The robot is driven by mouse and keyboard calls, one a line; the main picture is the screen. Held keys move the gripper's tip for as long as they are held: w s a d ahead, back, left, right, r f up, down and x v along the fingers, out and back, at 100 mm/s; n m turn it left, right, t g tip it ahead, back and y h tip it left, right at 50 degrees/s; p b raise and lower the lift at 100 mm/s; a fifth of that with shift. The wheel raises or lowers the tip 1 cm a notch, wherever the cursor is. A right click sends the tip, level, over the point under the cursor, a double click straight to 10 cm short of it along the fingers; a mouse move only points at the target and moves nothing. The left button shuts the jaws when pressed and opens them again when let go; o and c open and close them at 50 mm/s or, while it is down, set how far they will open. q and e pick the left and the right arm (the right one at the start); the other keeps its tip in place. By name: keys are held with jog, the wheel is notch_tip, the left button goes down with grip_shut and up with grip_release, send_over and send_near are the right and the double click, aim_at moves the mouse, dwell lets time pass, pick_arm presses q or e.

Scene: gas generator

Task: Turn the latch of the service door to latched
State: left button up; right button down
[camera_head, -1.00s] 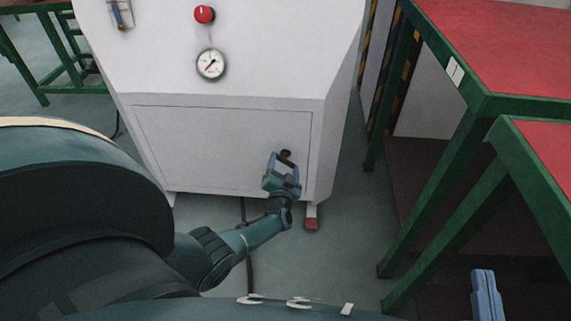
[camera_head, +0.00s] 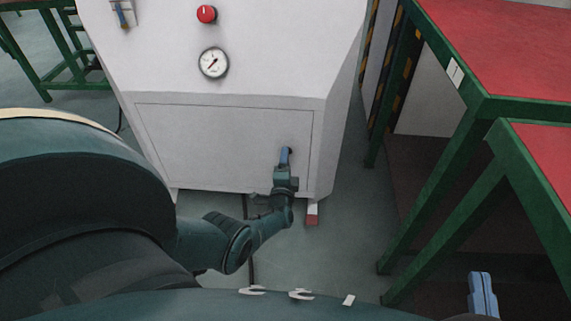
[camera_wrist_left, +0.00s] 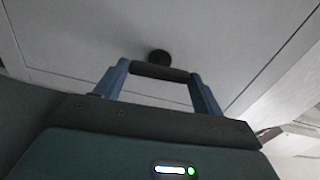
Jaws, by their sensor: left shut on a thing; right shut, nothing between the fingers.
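The service door (camera_head: 215,145) is the pale panel low on the front of the white cabinet, and it sits flush. Its latch has a black round hub (camera_wrist_left: 159,57) and a dark handle bar (camera_wrist_left: 160,72), near the door's lower right in the head view. My left gripper (camera_head: 285,156) is shut on the latch bar, with one blue finger at each end of it in the left wrist view. In the head view the fingers overlap edge-on and hide most of the latch. My right gripper (camera_head: 483,294) is at the bottom right, shut and empty, away from the door.
Above the door are a pressure gauge (camera_head: 213,63) and a red knob (camera_head: 207,14). Green-framed tables with red tops (camera_head: 510,60) stand at the right. A cabinet foot (camera_head: 312,213) with a red end is near my left wrist. Open floor lies between cabinet and tables.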

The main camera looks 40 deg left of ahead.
pick_arm(q)
jog(key=shift+m, duration=0.6)
jog(key=o, duration=1.4)
